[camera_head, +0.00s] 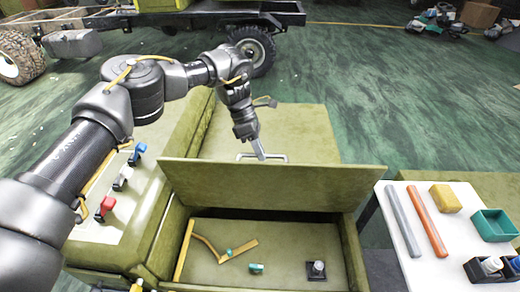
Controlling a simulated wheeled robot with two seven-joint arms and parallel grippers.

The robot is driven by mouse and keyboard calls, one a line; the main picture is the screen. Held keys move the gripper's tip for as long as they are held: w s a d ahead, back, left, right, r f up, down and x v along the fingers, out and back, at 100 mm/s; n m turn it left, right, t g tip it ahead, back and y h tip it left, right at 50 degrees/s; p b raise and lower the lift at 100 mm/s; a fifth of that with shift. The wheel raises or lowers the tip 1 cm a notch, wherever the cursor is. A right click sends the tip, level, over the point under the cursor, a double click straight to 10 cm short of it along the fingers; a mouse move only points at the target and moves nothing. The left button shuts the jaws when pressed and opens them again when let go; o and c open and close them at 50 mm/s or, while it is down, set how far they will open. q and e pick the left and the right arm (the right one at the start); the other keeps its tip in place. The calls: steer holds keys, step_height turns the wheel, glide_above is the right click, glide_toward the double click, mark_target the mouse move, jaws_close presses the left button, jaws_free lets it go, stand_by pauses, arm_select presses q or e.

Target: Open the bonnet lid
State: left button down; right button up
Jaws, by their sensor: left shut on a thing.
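The bonnet lid (268,187) is an olive-green panel in the middle of the head view. It is tilted up, with its broad face towards me and the box below it open. A light grey bar handle (274,156) shows behind the lid's top edge. My left gripper (259,154) reaches down over the far side and is shut on the handle; its fingertips are partly hidden by the lid. The olive box (209,258) shows its inside, with a yellow bent linkage (234,250), a small teal part (256,268) and a dark-based grey knob (317,269). My right gripper is out of view.
A white side table (408,256) at right bears a grey bar (402,220), an orange bar (427,220), a yellow block (445,198) and a teal tray (493,224). Red, white and blue clamps (122,178) stand at left. A wheeled chassis (190,18) stands behind on green floor.

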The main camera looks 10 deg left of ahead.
arm_select(q)
steer(key=shift+w+a+f, duration=0.15)
steer(key=shift+a+f, duration=0.05)
steer(key=shift+f, duration=0.15)
steer(key=c, duration=1.8)
jaws_free()
steer(key=o, duration=0.3)
steer(key=shift+w+a+f, duration=0.1)
steer(key=shift+w+f, duration=0.1)
steer(key=shift+w, duration=0.2)
steer(key=shift+o, duration=0.2)
steer(key=v, duration=1.1)
steer(key=shift+s+r+p, duration=0.2)
steer(key=shift+p, duration=0.1)
